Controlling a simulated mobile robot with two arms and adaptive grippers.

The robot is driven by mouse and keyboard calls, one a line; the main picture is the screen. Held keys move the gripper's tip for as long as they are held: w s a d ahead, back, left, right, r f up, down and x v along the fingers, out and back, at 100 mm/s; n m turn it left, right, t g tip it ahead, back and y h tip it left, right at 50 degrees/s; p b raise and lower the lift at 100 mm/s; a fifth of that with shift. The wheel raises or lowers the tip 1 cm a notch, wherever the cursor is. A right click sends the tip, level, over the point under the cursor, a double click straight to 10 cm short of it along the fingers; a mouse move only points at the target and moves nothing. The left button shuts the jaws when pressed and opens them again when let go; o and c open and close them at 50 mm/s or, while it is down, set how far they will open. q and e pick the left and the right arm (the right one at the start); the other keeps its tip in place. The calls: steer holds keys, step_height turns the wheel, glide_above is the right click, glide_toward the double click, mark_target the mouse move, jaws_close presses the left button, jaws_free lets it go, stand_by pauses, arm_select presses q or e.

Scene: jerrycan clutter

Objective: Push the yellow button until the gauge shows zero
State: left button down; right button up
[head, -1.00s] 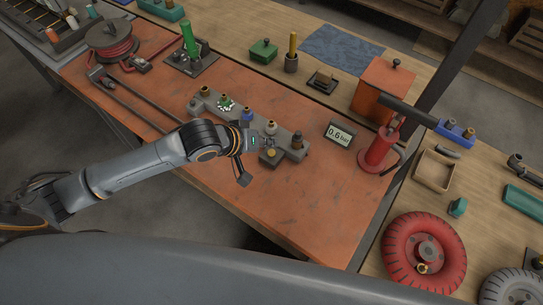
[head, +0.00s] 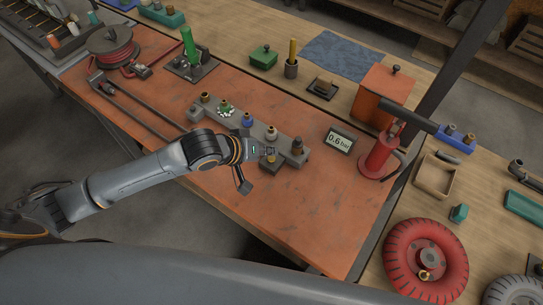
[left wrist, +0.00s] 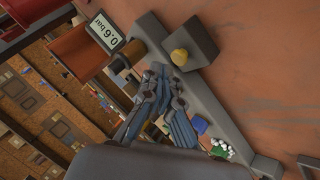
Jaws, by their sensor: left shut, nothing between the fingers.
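The yellow button (left wrist: 179,57) shows in the left wrist view, on a dark grey block that sticks out from the valve manifold. My left gripper (left wrist: 164,76) is shut and empty, its fingertips just beside the button in that view. I cannot tell whether they touch it. In the head view my left gripper (head: 268,151) is over the end of the same block (head: 275,166), and its fingers partly hide the button. The gauge (head: 340,140) reads 0.6 bar. It also shows in the left wrist view (left wrist: 103,33), tilted. My right gripper is not in view.
The grey manifold (head: 235,119) carries several coloured knobs, with a brown-topped fitting (head: 297,146) close to my fingers. A red pump (head: 380,155) and orange box (head: 385,92) stand right of the gauge. The orange bench front (head: 320,210) is clear.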

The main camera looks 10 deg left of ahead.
arm_select(q)
steer(key=shift+f, duration=0.15)
stand_by(0.5)
steer(key=shift+f, duration=0.25)
steer(key=shift+f, duration=0.15)
stand_by(0.4)
steer(key=shift+f, duration=0.4)
stand_by(0.8)
stand_by(3.8)
steer(key=shift+r+p, duration=1)
steer(key=shift+p, duration=0.4)
